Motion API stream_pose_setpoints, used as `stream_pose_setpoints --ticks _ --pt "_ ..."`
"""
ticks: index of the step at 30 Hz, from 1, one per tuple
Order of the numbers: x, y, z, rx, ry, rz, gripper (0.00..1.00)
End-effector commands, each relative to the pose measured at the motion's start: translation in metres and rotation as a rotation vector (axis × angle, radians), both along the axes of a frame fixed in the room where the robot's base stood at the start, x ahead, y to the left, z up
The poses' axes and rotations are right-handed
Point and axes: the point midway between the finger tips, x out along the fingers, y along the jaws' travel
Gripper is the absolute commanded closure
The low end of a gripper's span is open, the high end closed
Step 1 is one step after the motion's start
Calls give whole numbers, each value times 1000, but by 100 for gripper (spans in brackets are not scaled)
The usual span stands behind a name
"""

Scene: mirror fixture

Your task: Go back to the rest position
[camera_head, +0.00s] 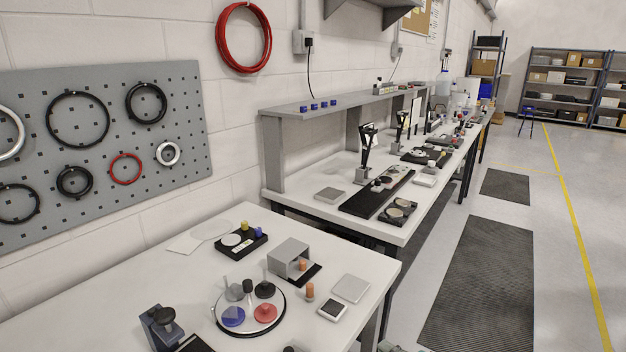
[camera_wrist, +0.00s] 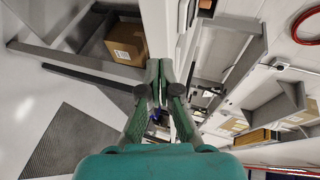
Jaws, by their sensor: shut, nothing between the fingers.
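My gripper (camera_wrist: 159,78) shows in the wrist view with its green fingers together and nothing between them. It is in the air, with the wrist view turned sideways to the room. I cannot make out my gripper in the head view. In the head view, the near white table (camera_head: 140,262) holds a round tray (camera_head: 279,322) with a blue disc (camera_head: 233,317), a red disc (camera_head: 265,313) and a black disc (camera_head: 264,290). A grey block-shaped fixture (camera_head: 289,252) stands behind the tray. No mirror is clear to me.
A long workbench (camera_head: 314,178) with a shelf runs along the wall. A pegboard (camera_head: 105,142) with rings hangs at left. The floor at right, with dark mats (camera_head: 478,285), is open. A cardboard box (camera_wrist: 127,43) on a rack shows in the wrist view.

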Motion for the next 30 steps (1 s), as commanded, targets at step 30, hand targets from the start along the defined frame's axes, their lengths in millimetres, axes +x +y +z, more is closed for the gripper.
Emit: stream_pose_setpoints --ticks 30 --pt "-290 -14 -125 -723 -156 -212 100"
